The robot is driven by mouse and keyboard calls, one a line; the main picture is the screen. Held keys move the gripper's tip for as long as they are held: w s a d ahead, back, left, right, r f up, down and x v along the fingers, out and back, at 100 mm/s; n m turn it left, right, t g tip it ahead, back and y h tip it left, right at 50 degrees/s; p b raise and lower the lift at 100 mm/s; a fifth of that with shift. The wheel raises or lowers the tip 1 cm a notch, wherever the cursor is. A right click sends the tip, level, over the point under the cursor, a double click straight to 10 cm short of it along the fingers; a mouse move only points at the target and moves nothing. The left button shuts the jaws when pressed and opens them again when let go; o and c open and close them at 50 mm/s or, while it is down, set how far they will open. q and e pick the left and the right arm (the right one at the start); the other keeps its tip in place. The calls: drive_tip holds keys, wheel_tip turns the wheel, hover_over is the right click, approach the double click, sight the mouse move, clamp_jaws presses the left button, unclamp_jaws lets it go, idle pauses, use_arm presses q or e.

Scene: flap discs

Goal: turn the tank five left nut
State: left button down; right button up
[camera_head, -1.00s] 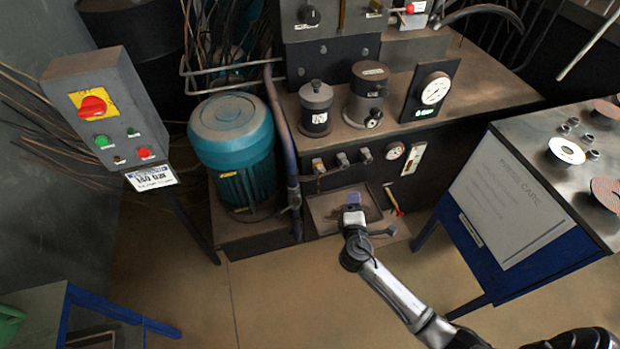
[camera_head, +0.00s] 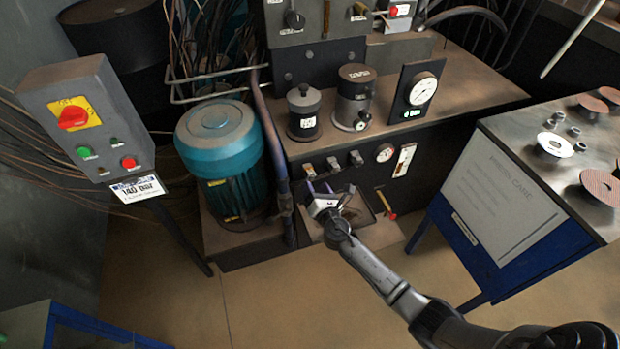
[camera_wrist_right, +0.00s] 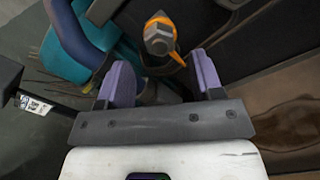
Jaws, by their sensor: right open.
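Three small metal nut fittings stick out in a row from the dark front of the tank bench. The left nut (camera_head: 309,170) is nearest my right gripper (camera_head: 318,188), whose fingers point up at it from just below. In the right wrist view a grey hex nut with an orange part (camera_wrist_right: 158,36) lies ahead, in the gap between the two purple fingers of that gripper (camera_wrist_right: 160,80). The fingers are apart and hold nothing. They do not appear to touch the nut. My left gripper is not in view.
A teal motor (camera_head: 225,150) stands left of the fittings, with a pipe (camera_head: 272,140) between. A tray (camera_head: 372,215) lies below. A blue-legged table (camera_head: 520,140) with discs stands at right. A control box (camera_head: 88,125) stands at left.

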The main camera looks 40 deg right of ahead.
sight(311, 179)
drive_tip(key=b+x, duration=0.1)
drive_tip(key=x, duration=0.2)
drive_tip(key=shift+w+d+f, duration=0.1)
drive_tip(key=shift+w+d, duration=0.05)
drive_tip(key=shift+w, duration=0.2)
drive_tip(key=shift+x, duration=0.9)
drive_tip(key=c, duration=0.9)
drive_tip(key=shift+b, duration=0.3)
